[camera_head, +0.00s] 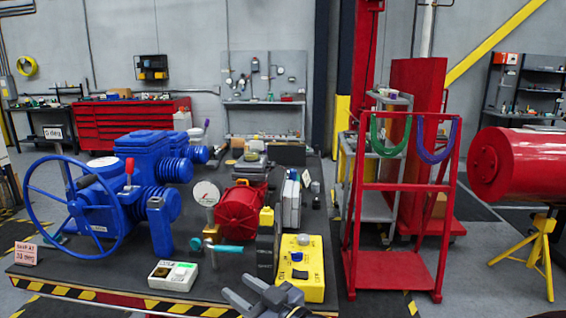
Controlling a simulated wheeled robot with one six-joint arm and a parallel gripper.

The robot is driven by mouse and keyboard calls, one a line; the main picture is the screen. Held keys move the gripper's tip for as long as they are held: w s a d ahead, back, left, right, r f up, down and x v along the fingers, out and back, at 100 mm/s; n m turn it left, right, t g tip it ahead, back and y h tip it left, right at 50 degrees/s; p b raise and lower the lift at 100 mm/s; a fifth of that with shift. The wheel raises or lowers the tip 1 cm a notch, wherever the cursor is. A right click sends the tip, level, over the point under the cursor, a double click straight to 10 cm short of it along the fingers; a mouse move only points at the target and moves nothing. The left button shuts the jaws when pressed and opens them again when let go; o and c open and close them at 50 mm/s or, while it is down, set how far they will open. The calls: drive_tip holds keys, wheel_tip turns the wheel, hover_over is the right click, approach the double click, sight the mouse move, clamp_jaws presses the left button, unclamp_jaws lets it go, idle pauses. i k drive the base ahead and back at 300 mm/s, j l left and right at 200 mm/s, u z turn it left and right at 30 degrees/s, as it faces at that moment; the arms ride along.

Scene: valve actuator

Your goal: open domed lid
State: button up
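A red rounded housing (240,212) with bolt lugs round its rim sits on the dark workbench. It is the most lid-like domed thing in view, and its round front looks closed. I cannot make out a hinge or latch at this size. My gripper (240,289) is at the bottom edge of the picture, in front of the bench. Its grey fingers point up and left, spread apart, with nothing seen between them. It is well short of the red housing and not touching it.
A large blue valve actuator with a handwheel (75,212) fills the bench's left side. A pressure gauge (206,193) on a teal-handled valve, a white box (173,275) and a yellow control box (301,268) stand near the housing. A red cart (400,187) is right.

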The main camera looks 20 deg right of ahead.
sight(260, 166)
drive_tip(key=i+l+u, duration=0.1)
drive_tip(key=l, duration=0.3)
drive_tip(key=i+l+u, duration=0.15)
drive_tip(key=l, duration=0.25)
drive_tip(key=i+l+u, duration=0.1)
drive_tip(key=i+l, duration=0.15)
drive_tip(key=l, duration=0.2)
drive_tip(key=i+l+u, duration=0.15)
drive_tip(key=l, duration=0.25)
drive_tip(key=l+u, duration=0.1)
drive_tip(key=l, duration=0.35)
drive_tip(key=i+l+u, duration=0.15)
drive_tip(key=l, duration=0.3)
drive_tip(key=i+l+u, duration=0.1)
drive_tip(key=i+l, duration=0.15)
drive_tip(key=i+l+u, duration=0.1)
drive_tip(key=i+l, duration=0.15)
drive_tip(key=l, duration=0.25)
drive_tip(key=i+l+u, duration=0.1)
drive_tip(key=i+l, duration=0.15)
drive_tip(key=l, duration=0.15)
drive_tip(key=i+l+u, duration=0.1)
drive_tip(key=l, duration=0.3)
drive_tip(key=i, duration=0.1)
